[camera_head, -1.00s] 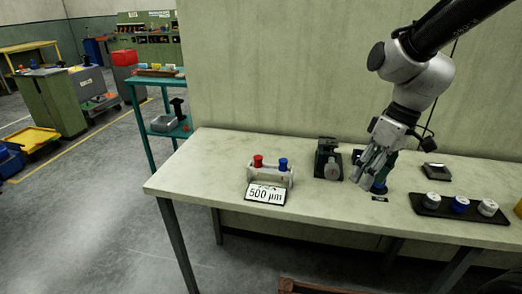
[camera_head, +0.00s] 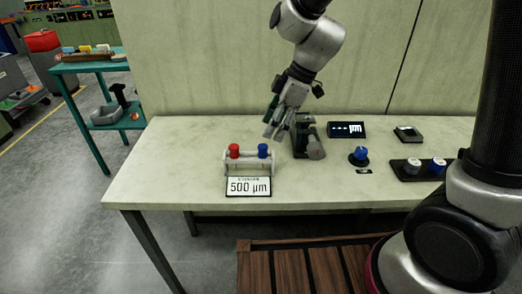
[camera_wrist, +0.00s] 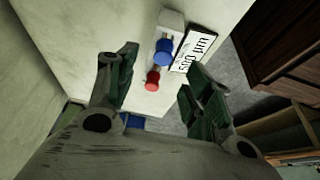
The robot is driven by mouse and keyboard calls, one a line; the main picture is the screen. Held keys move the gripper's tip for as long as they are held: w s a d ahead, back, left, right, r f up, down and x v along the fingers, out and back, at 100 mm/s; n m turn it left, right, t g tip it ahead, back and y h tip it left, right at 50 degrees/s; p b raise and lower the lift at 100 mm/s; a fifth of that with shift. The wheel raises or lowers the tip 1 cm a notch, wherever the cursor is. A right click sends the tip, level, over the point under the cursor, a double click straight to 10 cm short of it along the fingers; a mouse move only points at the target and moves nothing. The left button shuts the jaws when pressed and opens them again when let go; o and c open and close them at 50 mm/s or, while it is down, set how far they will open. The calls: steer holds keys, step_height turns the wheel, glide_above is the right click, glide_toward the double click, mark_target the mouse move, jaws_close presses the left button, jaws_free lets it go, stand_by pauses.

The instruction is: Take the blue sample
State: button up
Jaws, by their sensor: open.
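The blue sample (camera_head: 263,151) stands upright in the right side of a small white rack (camera_head: 248,166) on the bench. The red sample (camera_head: 234,151) stands in the same rack to its left. My gripper (camera_head: 272,124) hangs above and behind the rack, near the blue sample, open and empty. In the wrist view, the blue sample (camera_wrist: 164,52) and red sample (camera_wrist: 153,78) show beyond and between the spread fingers of my gripper (camera_wrist: 158,80). The gripper is apart from both samples.
A "500 µm" sign (camera_head: 248,187) stands before the rack. A dark instrument (camera_head: 308,140) stands close to its right. Further right are a display (camera_head: 347,130), a blue knob (camera_head: 359,156) and a black tray (camera_head: 409,171) of spools. The bench left of the rack is clear.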

mark_target(264, 146)
steer(key=x, duration=0.6)
steer(key=shift+s+a+f, duration=0.1)
steer(key=shift+s+f, duration=0.15)
steer(key=shift+f, duration=0.15)
steer(key=shift+c, duration=0.4)
steer(key=c, duration=0.9)
